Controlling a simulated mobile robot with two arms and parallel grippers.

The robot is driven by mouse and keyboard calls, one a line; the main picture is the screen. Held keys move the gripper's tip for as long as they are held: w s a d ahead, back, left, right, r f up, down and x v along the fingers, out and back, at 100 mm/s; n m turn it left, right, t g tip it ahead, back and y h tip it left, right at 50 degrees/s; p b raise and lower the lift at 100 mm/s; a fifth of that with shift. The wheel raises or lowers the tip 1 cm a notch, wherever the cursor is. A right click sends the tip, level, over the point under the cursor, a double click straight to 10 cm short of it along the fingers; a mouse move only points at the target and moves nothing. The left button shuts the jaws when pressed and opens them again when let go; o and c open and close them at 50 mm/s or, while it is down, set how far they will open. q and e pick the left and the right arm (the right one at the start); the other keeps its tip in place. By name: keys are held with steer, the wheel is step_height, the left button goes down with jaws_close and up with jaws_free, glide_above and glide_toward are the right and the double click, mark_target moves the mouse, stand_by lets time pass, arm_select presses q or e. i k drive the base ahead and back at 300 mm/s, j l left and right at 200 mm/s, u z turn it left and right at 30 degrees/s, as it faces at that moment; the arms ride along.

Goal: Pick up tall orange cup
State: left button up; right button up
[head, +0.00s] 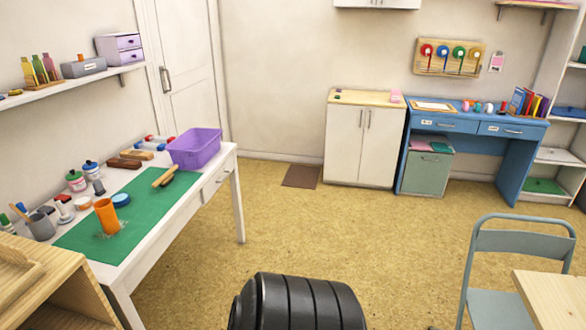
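The tall orange cup (107,216) stands on the green mat (140,208) on the white table at the left, leaning slightly. A faint clear shape, hard to make out, shows around its base. Neither of my grippers shows in the head view. A black ribbed part at the bottom middle looks like mine, and no fingers can be seen on it.
The white table (226,163) also holds a purple bin (194,148), a grey pen cup (40,226) and several small jars and stamps near the orange cup. A wooden shelf unit (60,276) stands in front at the left. Open floor (300,220) lies mid-room; a chair (515,242) is at right.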

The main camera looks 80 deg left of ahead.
mark_target(105, 211)
steer(key=u, duration=4.05)
steer(key=i+l+z, duration=0.15)
steer(key=i+z, duration=0.3)
steer(key=i, duration=0.05)
